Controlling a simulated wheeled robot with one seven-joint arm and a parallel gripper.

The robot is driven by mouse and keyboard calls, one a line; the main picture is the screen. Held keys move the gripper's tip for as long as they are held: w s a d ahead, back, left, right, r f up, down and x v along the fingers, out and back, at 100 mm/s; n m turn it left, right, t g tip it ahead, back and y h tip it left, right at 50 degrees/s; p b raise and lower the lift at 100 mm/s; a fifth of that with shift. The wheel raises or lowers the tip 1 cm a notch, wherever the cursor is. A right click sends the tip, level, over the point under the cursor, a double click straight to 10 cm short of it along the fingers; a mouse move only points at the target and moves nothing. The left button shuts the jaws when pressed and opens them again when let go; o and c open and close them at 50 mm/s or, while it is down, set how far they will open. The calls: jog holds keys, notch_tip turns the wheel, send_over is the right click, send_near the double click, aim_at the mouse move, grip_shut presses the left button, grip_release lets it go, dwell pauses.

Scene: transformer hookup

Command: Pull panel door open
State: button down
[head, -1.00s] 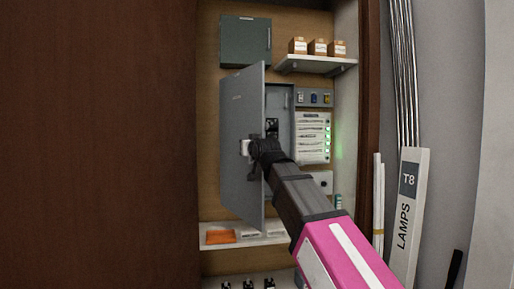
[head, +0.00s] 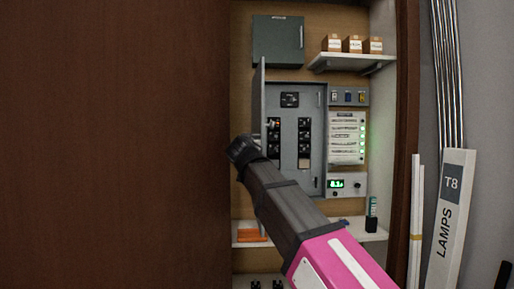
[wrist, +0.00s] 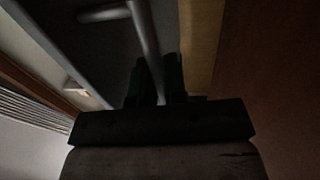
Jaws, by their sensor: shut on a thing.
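The grey panel door (head: 262,92) stands swung out to the left in the head view, seen almost edge-on. The open panel box (head: 296,169) shows rows of black breakers inside. My gripper (head: 238,152) is at the door's left side, its fingers largely hidden behind my wrist. In the wrist view, my gripper's two dark fingers (wrist: 157,82) are shut on the door's grey bar handle (wrist: 145,38), which runs down between them. The dark door face (wrist: 70,38) is behind the handle.
A brown wooden cabinet side (head: 115,150) fills the left, close to my gripper. A shelf (head: 350,63) with small boxes is above right. A meter (head: 337,184) with a green display sits beside the panel. A lamps carton (head: 447,215) leans at the right.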

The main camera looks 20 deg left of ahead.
jog(key=shift+s+a+h, duration=0.2)
jog(key=shift+a+h, duration=0.1)
jog(key=shift+a, duration=0.3)
jog(key=c, duration=1.2)
grip_release()
jog(key=v, duration=1)
jog(key=shift+s+f, duration=0.1)
jog(key=shift+s, duration=0.3)
jog(key=shift+s, duration=0.1)
